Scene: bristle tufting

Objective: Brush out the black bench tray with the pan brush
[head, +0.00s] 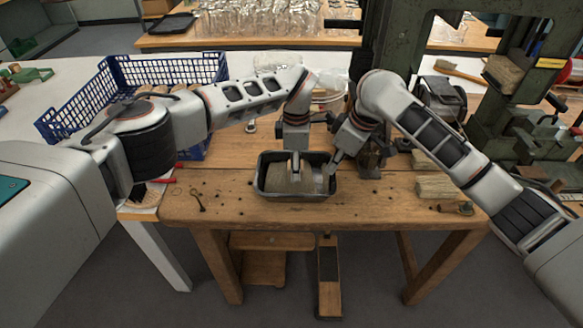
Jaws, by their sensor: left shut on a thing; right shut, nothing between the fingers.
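The black bench tray (296,197) sits on the wooden bench near its front middle. The pan brush (284,180), with a wide pale beige head, is down inside the tray, over its left and middle part. My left gripper (294,158) points down over the tray and is shut on the pan brush. The fingers hide part of the brush. My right gripper (331,167) is shut and empty at the tray's right rim; I cannot tell whether it touches the rim. The tray floor is partly hidden.
A blue crate (110,77) stands at the left behind my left arm. A green machine (400,30) rises at the back right. Bundles of pale bristle (437,187) and a small wooden-handled tool (455,208) lie to the right. The bench front left is mostly clear.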

